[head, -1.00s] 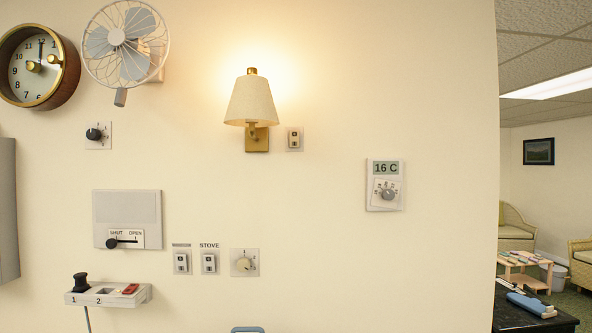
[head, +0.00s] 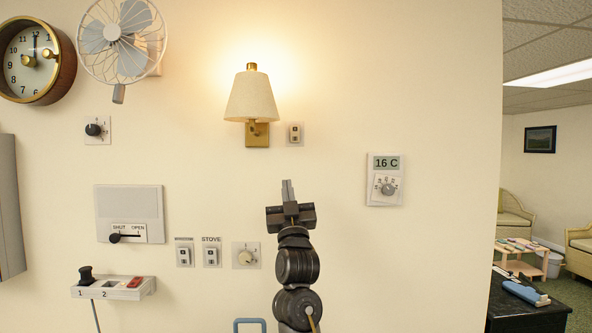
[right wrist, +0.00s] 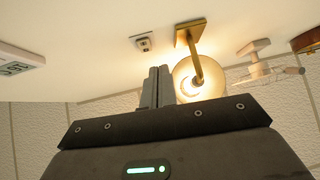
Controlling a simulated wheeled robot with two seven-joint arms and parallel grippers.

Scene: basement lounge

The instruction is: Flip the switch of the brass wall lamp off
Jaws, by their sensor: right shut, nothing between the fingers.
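The brass wall lamp (head: 252,100) is lit, with a cream shade and a brass wall plate, at the upper middle of the head view. Its glowing underside also shows in the right wrist view (right wrist: 191,78). A small switch (head: 295,134) on a pale plate sits on the wall just right of the lamp's base. The switch also shows in the right wrist view (right wrist: 144,43), beyond the fingertips. My right gripper (head: 288,188) points up, below the switch and apart from it. Its fingers (right wrist: 155,86) are shut together and empty. My left gripper is out of view.
A fan (head: 122,40), a clock (head: 38,62) and a dial (head: 97,130) are on the wall at left. A thermostat (head: 385,180) is at right. A slider panel (head: 129,213), stove switch (head: 212,255) and knob (head: 246,256) are lower. Wall around the lamp switch is clear.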

